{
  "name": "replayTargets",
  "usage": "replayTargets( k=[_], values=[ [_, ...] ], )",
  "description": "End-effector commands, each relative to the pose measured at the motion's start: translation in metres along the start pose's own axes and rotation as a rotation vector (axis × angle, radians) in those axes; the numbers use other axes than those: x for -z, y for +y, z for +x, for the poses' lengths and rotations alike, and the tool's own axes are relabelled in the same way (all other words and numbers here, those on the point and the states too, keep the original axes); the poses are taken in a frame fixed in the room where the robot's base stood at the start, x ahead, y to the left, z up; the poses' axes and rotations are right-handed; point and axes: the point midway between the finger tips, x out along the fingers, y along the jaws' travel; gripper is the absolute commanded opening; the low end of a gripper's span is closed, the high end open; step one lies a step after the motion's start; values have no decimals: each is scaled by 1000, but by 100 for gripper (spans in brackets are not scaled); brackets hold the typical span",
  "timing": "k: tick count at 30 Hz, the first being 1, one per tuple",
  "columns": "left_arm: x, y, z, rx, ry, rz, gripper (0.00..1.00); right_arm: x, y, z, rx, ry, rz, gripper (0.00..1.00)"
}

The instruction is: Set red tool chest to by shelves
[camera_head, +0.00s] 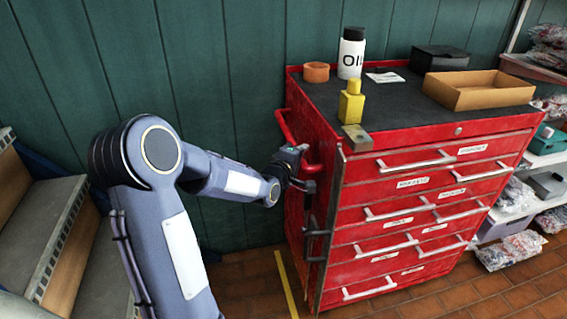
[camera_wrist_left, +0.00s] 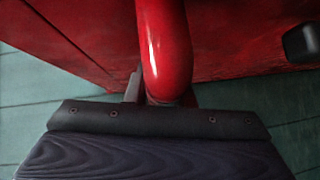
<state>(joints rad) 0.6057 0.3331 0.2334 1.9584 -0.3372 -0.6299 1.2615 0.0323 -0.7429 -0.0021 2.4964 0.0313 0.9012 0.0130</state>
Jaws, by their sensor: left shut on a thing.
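The red tool chest (camera_head: 395,221) stands upright on the tiled floor in the head view, with several drawers facing front right. A red tube handle (camera_head: 283,127) sticks out of its left side. My left gripper (camera_head: 301,163) is at that side and shut on the handle. In the left wrist view the red handle (camera_wrist_left: 165,45) runs down into the jaws (camera_wrist_left: 160,105), and the chest's red side (camera_wrist_left: 240,40) fills the upper part. The fingertips are mostly hidden. The shelves (camera_head: 546,160) with bagged goods stand just right of the chest. My right gripper is not in view.
On the chest top stand an oil bottle (camera_head: 350,54), a yellow bottle (camera_head: 351,104), an orange roll (camera_head: 316,72), a black box (camera_head: 439,58) and an open cardboard box (camera_head: 478,91). Steps (camera_head: 38,225) stand at the left. A yellow line (camera_head: 285,282) marks the floor left of the chest.

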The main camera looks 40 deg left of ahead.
Motion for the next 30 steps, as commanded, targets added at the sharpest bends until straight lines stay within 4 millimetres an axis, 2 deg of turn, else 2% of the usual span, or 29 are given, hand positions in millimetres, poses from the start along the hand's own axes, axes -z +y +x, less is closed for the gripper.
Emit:
replayTargets(
  k=[1, 9, 21, 30],
  values=[
    [-21, 7, 11, -23, -29, 0, 0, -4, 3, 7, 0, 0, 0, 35],
    [-57, 20, 45, -21, -28, -1, 0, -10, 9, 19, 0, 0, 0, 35],
    [-107, 36, 92, -17, -26, -1, 0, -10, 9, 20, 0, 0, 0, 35],
    [-132, 44, 116, -19, -26, -1, 0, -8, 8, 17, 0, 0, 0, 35]
  ],
)
